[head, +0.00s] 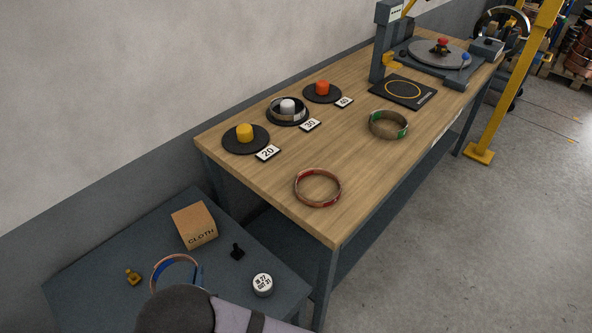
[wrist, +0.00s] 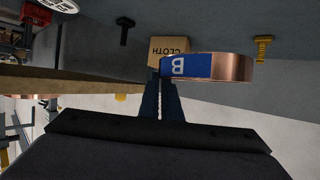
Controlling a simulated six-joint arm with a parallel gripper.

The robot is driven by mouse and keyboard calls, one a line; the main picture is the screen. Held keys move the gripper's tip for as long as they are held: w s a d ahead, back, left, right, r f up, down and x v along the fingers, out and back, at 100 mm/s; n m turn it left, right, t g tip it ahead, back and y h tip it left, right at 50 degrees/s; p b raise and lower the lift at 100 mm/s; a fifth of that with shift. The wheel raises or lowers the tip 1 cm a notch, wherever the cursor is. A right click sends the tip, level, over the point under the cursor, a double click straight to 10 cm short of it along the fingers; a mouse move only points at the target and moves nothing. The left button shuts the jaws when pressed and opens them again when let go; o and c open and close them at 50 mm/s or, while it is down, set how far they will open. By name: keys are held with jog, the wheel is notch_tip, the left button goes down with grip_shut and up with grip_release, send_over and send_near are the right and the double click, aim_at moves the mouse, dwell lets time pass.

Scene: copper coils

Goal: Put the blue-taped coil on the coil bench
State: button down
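The blue-taped coil (head: 170,261) is a copper ring at the lower left of the head view, over the dark side table. In the wrist view the coil (wrist: 232,67) shows its blue tape marked B against my fingers. My gripper (wrist: 158,78) is shut on the coil's wall at the tape. In the head view my wrist hides the coil's lower part and most of the fingers. The coil bench (head: 262,188) has a wooden top, to the right of and beyond the side table. A red-taped coil (head: 300,199) lies on its near part, and a green-taped coil (head: 374,131) farther back.
Round black pads with yellow (head: 245,132), white (head: 288,105) and orange (head: 322,87) posts line the bench's wall side. A ring surrounds the white post. A cloth box (head: 195,226), black fitting (head: 237,252), brass fitting (head: 133,277) and round tin (head: 263,285) stand on the side table.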

jog(key=w+d+r+y, duration=0.1)
jog(key=w+d+r, duration=0.5)
jog(key=w+d, duration=0.3)
jog(key=w+d+r, duration=0.7)
jog(key=w, duration=0.5)
jog(key=s+d+r+n+y+p, duration=0.1)
jog(key=s+d+r, duration=0.15)
jog(key=d, duration=1.15)
jog(key=s+d+r+n+y+p, duration=0.1)
jog(key=s+d+r, duration=0.15)
jog(key=d, duration=1.05)
notch_tip(320, 180, up, 3)
jog(key=m+h+p, duration=0.3)
jog(key=m+h, duration=0.2)
send_over(377, 159)
jog(key=shift+w+d+f, duration=0.1)
jog(key=shift+f, duration=2.45)
jog(key=shift+w+f, duration=0.1)
jog(key=shift+f, duration=2.45)
jog(key=shift+f, duration=0.15)
jog(key=c, duration=2)
grip_release()
jog(key=shift+s+f, duration=0.1)
